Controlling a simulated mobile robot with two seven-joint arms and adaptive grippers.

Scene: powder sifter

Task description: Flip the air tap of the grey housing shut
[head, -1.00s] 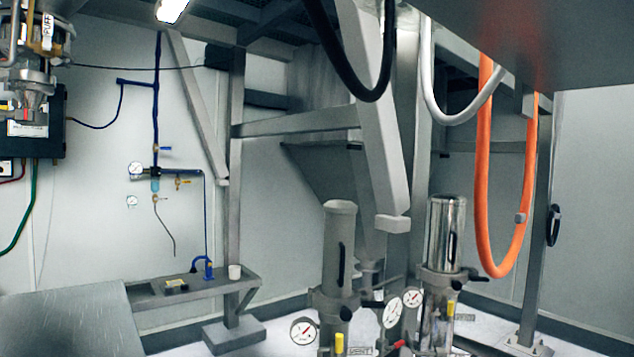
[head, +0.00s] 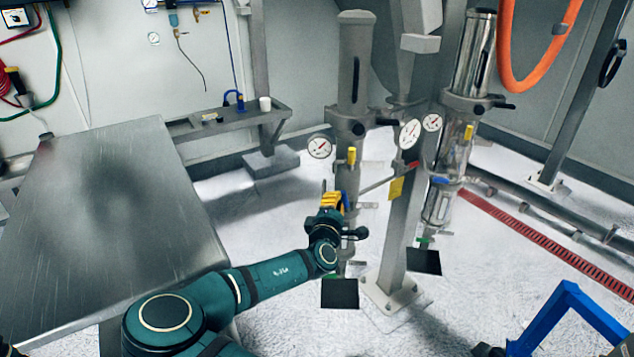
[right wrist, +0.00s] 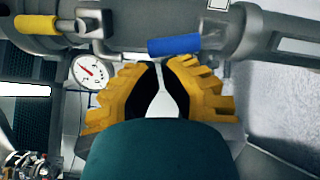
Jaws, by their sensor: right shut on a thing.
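The grey housing (head: 355,65) is the matte upright cylinder left of the post in the head view, with a gauge (head: 319,147) and a yellow handle (head: 351,155). Its blue tap handle (right wrist: 173,45) lies level across the pipe in the right wrist view. My right gripper (head: 333,203) is at the lower part of this housing. In the right wrist view its yellow fingers (right wrist: 160,68) are closed together at the blue handle's lower edge. The exact grip is partly hidden by the fingers. My left gripper is not in view.
A shiny housing (head: 474,55) stands right of the post (head: 395,245). A metal table (head: 100,210) fills the left. A blue frame (head: 570,310) is at front right. A red floor grating (head: 545,245) runs behind it.

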